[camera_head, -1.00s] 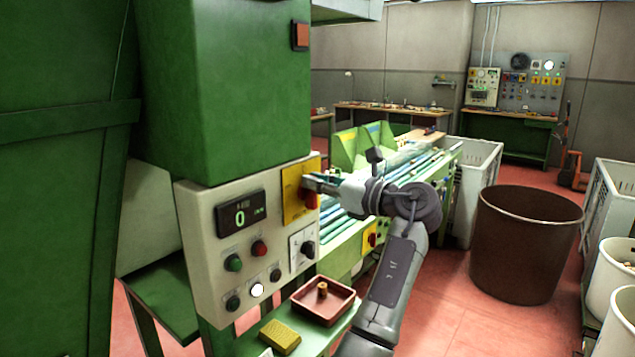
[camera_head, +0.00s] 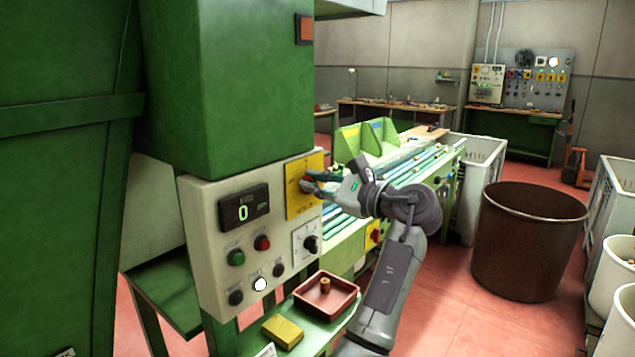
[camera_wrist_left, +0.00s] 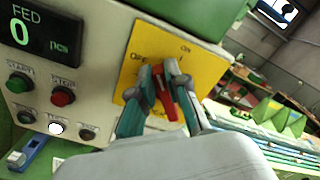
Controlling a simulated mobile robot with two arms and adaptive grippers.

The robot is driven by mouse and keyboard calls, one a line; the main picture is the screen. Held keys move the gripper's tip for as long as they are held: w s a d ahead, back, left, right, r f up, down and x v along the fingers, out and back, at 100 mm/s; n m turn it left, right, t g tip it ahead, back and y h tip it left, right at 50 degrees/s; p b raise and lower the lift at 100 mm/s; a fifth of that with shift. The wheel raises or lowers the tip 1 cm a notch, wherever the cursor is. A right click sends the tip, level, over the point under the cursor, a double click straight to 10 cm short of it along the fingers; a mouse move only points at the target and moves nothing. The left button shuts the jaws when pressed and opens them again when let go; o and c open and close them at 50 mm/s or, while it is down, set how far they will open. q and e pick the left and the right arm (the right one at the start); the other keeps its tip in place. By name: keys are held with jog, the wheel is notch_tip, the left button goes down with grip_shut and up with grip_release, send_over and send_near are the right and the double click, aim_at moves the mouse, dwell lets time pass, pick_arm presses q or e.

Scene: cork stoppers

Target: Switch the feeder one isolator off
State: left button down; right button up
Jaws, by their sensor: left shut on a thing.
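The isolator is a red rotary handle on a yellow plate (camera_head: 304,160), at the upper right of the pale control panel. My left gripper (camera_head: 306,184) reaches it from the right, and its fingers largely hide the handle in the head view. In the left wrist view the red handle (camera_wrist_left: 160,88) stands between the two fingers of my left gripper (camera_wrist_left: 162,92), which is shut on it. The yellow plate (camera_wrist_left: 196,72) carries lettering at its upper left and an ON mark at its upper right. My right gripper is out of view.
The panel has a display reading 0 (camera_head: 243,212), several push buttons and a black selector knob (camera_head: 311,243). Below stand a red tray (camera_head: 340,300) holding a cork and a yellow block (camera_head: 283,332). A brown bin (camera_head: 528,240) stands on the floor at right.

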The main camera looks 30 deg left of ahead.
pick_arm(q)
jog(key=n, duration=0.1)
jog(key=n+b, duration=0.1)
jog(key=shift+s+f+n, duration=0.25)
jog(key=shift+f+n, duration=0.15)
jog(key=n+b, duration=0.1)
jog(key=n, duration=0.1)
jog(key=shift+s+f+n+b, duration=0.15)
jog(key=shift+f+n+b, duration=0.15)
jog(key=shift+n+b, duration=0.1)
jog(key=shift+s+f+n+b, duration=0.1)
jog(key=shift+f+n+b, duration=0.1)
jog(key=shift+n+b, duration=0.65)
jog(key=shift+f+n+b, duration=0.2)
jog(key=shift+n+b, duration=0.15)
jog(key=shift+n, duration=0.9)
jog(key=c, duration=1.2)
grip_release()
jog(key=shift+a, duration=0.1)
jog(key=shift+o, duration=0.2)
